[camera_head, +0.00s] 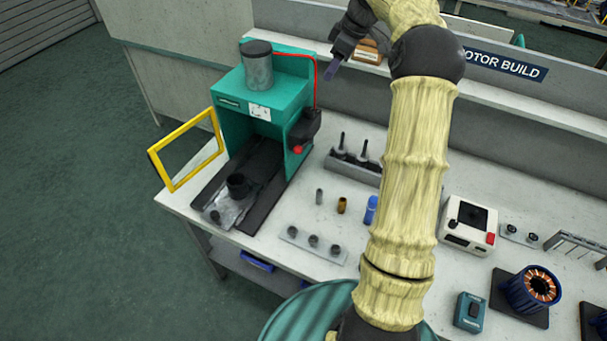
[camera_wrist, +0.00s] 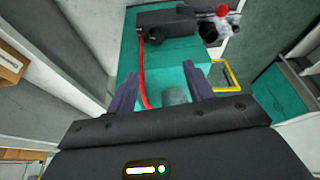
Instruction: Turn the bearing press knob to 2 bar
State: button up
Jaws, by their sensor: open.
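The teal bearing press (camera_head: 237,115) stands at the left of the bench with a grey cylinder (camera_head: 257,65) on top. A dark block (camera_head: 304,128) is on its right side, with a red ball-like part (camera_head: 297,150) below. In the wrist view the dark block (camera_wrist: 168,22) shows near the top, with the red part (camera_wrist: 222,10) and a greyish round part (camera_wrist: 210,33) at its right end. I cannot tell which is the knob, and no pressure reading is legible. My gripper (camera_head: 333,68) is above and right of the press, open and empty; its fingers (camera_wrist: 159,69) are apart from the block.
A red hose (camera_head: 316,75) runs from the cylinder to the block. A yellow frame guard (camera_head: 154,153) stands open at the press's left. A grey rack (camera_head: 352,165) and small parts lie right of the press. A shelf with a wooden box (camera_head: 368,52) is behind.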

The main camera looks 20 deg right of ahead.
jog(key=s+a+f+m+h, duration=0.1)
jog(key=s+a+f+m, duration=0.15)
jog(key=s+a, duration=0.2)
jog(key=s+a+f+m+h, duration=0.1)
jog(key=s+a+f, duration=0.2)
jog(key=a, duration=0.3)
jog(key=s+a+f+m, duration=0.2)
jog(key=s+a+f, duration=0.1)
jog(key=s, duration=0.5)
jog(key=s+a+f+m+h+b, duration=0.1)
jog(key=s+a+f+m, duration=0.1)
jog(key=s, duration=0.6)
jog(key=shift+a+f+m, duration=0.4)
jog(key=shift+a+m, duration=0.1)
jog(key=shift+m, duration=0.05)
jog(key=w+d+f+n+y+b, duration=0.45)
jog(key=w+f, duration=0.35)
jog(key=w, duration=0.3)
jog(key=w+d+r+n+t+y+b, duration=0.1)
jog(key=w+d+r+t+y+b, duration=0.1)
jog(key=d, duration=0.8)
jog(key=w+d+r+n+t+y+b, duration=0.2)
jog(key=d+r, duration=0.4)
jog(key=d, duration=0.4)
jog(key=shift+w+d+r+t+y, duration=0.2)
jog(key=shift+w+r+t+y, duration=0.2)
jog(key=shift+w+t+y, duration=0.55)
